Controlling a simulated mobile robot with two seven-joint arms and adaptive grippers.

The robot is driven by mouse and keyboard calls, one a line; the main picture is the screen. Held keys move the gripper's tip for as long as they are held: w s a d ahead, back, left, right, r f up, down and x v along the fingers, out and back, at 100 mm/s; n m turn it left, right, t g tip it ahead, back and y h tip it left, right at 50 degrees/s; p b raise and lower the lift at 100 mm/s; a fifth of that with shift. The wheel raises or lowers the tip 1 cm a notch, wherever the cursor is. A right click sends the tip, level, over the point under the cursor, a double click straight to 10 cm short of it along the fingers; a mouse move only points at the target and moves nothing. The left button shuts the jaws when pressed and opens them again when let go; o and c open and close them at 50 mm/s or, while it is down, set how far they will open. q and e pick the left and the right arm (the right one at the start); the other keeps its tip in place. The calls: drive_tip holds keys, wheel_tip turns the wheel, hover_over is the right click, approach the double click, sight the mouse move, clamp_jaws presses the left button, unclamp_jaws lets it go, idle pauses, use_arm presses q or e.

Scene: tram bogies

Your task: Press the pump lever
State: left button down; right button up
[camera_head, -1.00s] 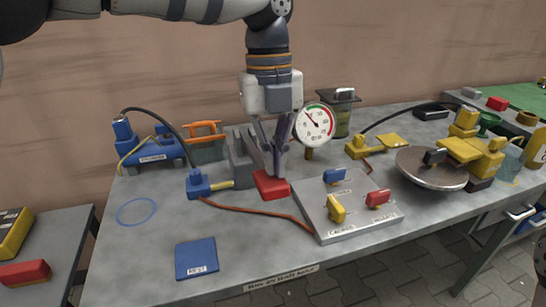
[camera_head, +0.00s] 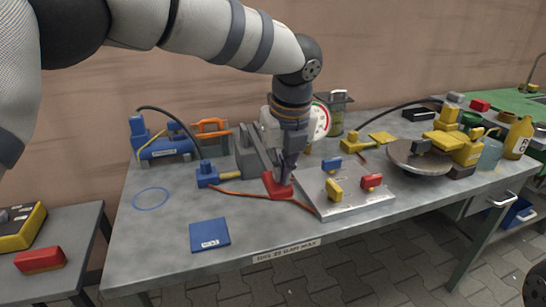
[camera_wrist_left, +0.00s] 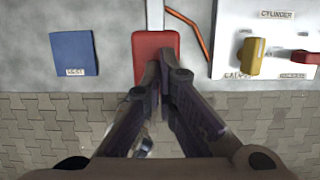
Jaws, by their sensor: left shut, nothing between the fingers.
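A red pad (camera_head: 272,184) sits at the front end of a grey lever unit (camera_head: 246,152) on the workbench; it looks like the pump lever's press end. It also shows in the left wrist view, red pad (camera_wrist_left: 155,42), with a grey bar running away behind it. My left gripper (camera_head: 286,182) is shut and empty, pointing down at the red pad. In the left wrist view, the left fingertips (camera_wrist_left: 161,66) overlap the pad's near right part. I cannot tell if they touch it.
A white panel (camera_head: 345,204) with blue, yellow and red handles lies right of the pad. A gauge (camera_head: 321,120) is partly hidden behind my left wrist. A blue plate (camera_head: 210,235) lies front left. A blue pump unit (camera_head: 160,145) and hose stand behind left.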

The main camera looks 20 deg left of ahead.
sight(280, 191)
use_arm(q)
drive_tip(key=x, duration=0.3)
drive_tip(key=shift+s+d+f, duration=0.1)
drive_tip(key=shift+d+f, duration=0.05)
drive_tip(key=shift+f, duration=1.3)
use_arm(e)
drive_tip(key=shift+s+f, duration=0.1)
drive_tip(key=shift+s, duration=0.35)
use_arm(q)
drive_tip(key=shift+f, duration=0.15)
drive_tip(key=shift+s+r, duration=0.1)
drive_tip(key=shift+r, duration=0.2)
drive_tip(key=p+v, duration=0.1)
drive_tip(key=v, duration=0.1)
drive_tip(key=p+v, duration=0.1)
drive_tip(key=v, duration=0.1)
drive_tip(key=w+p+v, duration=0.1)
drive_tip(key=v, duration=0.1)
drive_tip(key=shift+s+r, duration=0.1)
drive_tip(key=shift+r, duration=0.1)
drive_tip(key=s+v, duration=0.1)
drive_tip(key=v, duration=0.7)
drive_tip(key=shift+d, duration=0.25)
use_arm(e)
drive_tip(key=w+r+t, duration=0.1)
drive_tip(key=w+r, duration=0.3)
drive_tip(key=w, duration=0.2)
drive_tip(key=shift+a+t, duration=0.3)
drive_tip(key=shift+a, duration=0.1)
